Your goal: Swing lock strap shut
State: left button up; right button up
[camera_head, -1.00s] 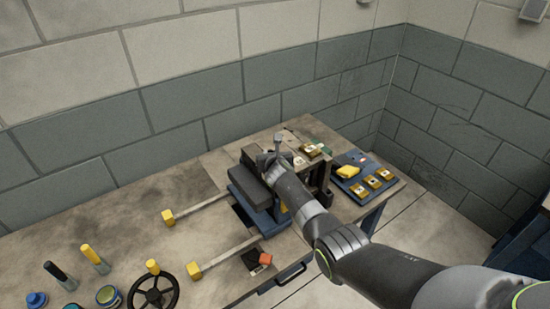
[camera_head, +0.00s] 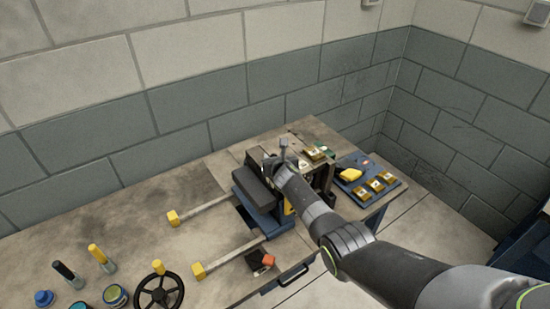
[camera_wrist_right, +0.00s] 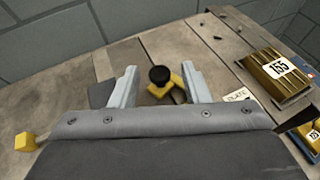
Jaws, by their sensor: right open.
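A yellow strap (camera_wrist_right: 179,87) with a black round knob (camera_wrist_right: 160,76) shows in the right wrist view, between and beyond my fingertips. I take it for the lock strap; how far it is swung I cannot tell. My right gripper (camera_wrist_right: 160,84) is open, with one finger on each side of the knob and no visible grip on it. In the head view my right gripper (camera_head: 277,162) is over the dark block of the blue-based fixture (camera_head: 270,227), and my arm hides the strap. My left gripper is not in view.
Two yellow-ended bars (camera_head: 199,271) reach left from the fixture. A black handwheel (camera_head: 158,292) and upright handles stand at the lower left. A blue tray (camera_head: 392,187) with gold blocks lies at right. A numbered gold block (camera_wrist_right: 277,72) is right of my gripper. Block walls stand behind.

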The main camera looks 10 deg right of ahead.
notch_tip(320, 180, up, 10)
jog(key=p, duration=0.5)
dwell(0.3)
